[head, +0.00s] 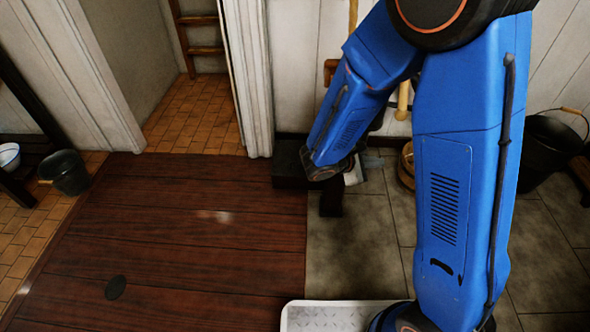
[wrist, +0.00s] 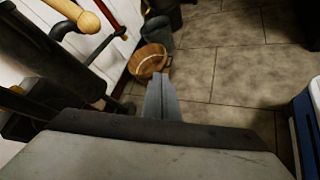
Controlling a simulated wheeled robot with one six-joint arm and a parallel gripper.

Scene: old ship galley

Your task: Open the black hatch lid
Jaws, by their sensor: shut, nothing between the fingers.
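I cannot tell for sure which thing is the black hatch lid. A low black box-like thing (head: 289,160) stands against the wall, partly behind my arm in the head view. A small flat black oval (head: 115,287) lies on the dark red planks. In the wrist view, my gripper (wrist: 161,80) is shut and empty, its grey fingers pressed together. Its fingers overlap the view of a wooden bucket, with no clear contact. In the head view my blue arm hides much of the area around the gripper.
A wooden bucket (wrist: 149,61) stands on grey tiles. A wooden-knobbed bar (wrist: 78,22) and dark pipes are close at the wrist view's left. A black bucket (head: 547,150) stands at right, another dark bucket (head: 67,172) at left. The red plank floor (head: 190,235) is mostly clear.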

